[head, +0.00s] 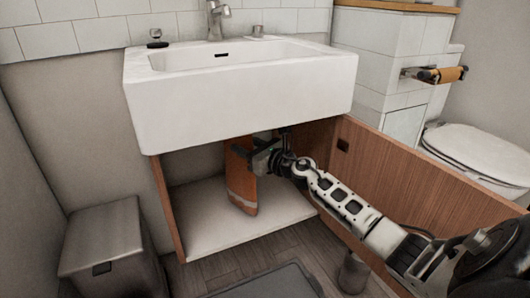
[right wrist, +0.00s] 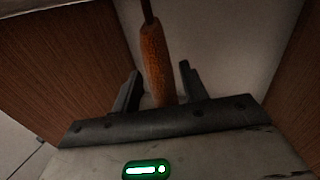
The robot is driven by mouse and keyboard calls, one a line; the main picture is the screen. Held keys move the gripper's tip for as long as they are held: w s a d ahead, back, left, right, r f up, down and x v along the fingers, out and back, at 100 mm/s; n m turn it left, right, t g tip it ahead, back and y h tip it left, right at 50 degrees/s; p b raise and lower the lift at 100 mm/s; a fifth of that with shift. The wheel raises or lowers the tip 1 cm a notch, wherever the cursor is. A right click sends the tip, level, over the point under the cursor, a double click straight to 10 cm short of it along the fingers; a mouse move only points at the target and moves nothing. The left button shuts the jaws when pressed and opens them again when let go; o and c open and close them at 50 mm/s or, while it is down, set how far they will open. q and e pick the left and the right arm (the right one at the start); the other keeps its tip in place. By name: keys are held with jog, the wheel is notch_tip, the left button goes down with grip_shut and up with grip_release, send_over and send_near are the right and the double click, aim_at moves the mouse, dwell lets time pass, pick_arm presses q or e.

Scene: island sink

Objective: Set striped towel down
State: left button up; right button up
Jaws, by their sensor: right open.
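The striped towel (head: 241,187) is orange with a paler band and hangs upright inside the open cabinet under the sink. Its lower end is over the white cabinet floor (head: 215,225); I cannot tell whether it touches. My right gripper (head: 262,158) reaches into the cabinet at the towel's upper part. In the right wrist view the towel (right wrist: 155,55) shows edge-on between the fingers of the right gripper (right wrist: 158,85). The fingers are open, with a gap on each side of the towel. My left gripper is not in view.
The white sink (head: 240,105) overhangs the cabinet. The open wooden door (head: 385,165) stands to the right, beside my right arm. A grey bin (head: 103,240) stands at the left. A toilet (head: 478,150) and a holder with an orange roll (head: 448,75) are at the right.

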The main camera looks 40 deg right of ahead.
jog(key=s+d, duration=0.2)
jog(key=s, duration=0.8)
jog(key=s+a+m+y, duration=0.1)
jog(key=s+a+m, duration=0.4)
jog(key=a+m, duration=0.65)
jog(key=s+a+m+y, duration=0.1)
jog(key=s+a+m, duration=0.3)
jog(key=a+m, duration=0.8)
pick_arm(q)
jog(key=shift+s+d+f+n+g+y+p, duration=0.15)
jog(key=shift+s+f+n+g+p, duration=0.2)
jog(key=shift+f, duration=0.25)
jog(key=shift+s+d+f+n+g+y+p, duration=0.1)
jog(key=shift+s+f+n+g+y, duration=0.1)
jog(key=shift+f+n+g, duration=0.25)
pick_arm(e)
jog(key=s+a+r+m+g+y, duration=0.1)
jog(key=s+a+r+m+y, duration=0.1)
jog(key=s+a+m, duration=0.2)
jog(key=s+a+r+m+g+y, duration=0.1)
jog(key=s+a+r+m+y, duration=0.1)
jog(key=s+a+m, duration=0.3)
jog(key=a+m, duration=0.3)
jog(key=m, duration=0.1)
jog(key=shift+r+m+g+y, duration=0.35)
jog(key=shift+g+y, duration=0.05)
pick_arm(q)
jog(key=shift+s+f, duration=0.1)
pick_arm(e)
jog(key=shift+r, duration=0.1)
